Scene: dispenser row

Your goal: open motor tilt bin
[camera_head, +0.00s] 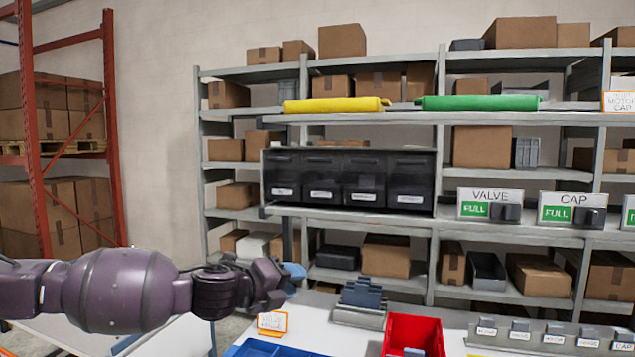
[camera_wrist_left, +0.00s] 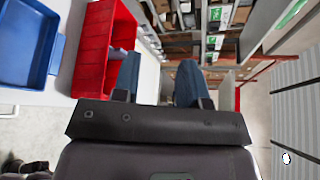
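A black tilt bin unit (camera_head: 348,180) stands on the middle shelf in the head view. It has several dark bins side by side, each with a small white label too small to read. All the bin fronts look shut. My left gripper (camera_head: 290,275) is in front of and below the unit, apart from it, with a blue fingertip showing. In the left wrist view the two blue fingers of my left gripper (camera_wrist_left: 158,80) stand apart with nothing between them. My right gripper is in neither view.
Valve (camera_head: 489,205) and cap (camera_head: 572,210) dispensers stand right of the bins. A red bin (camera_head: 414,335) and a blue tray (camera_head: 262,348) sit on the white table below. A yellow roll (camera_head: 336,105) and a green roll (camera_head: 478,103) lie on the shelf above.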

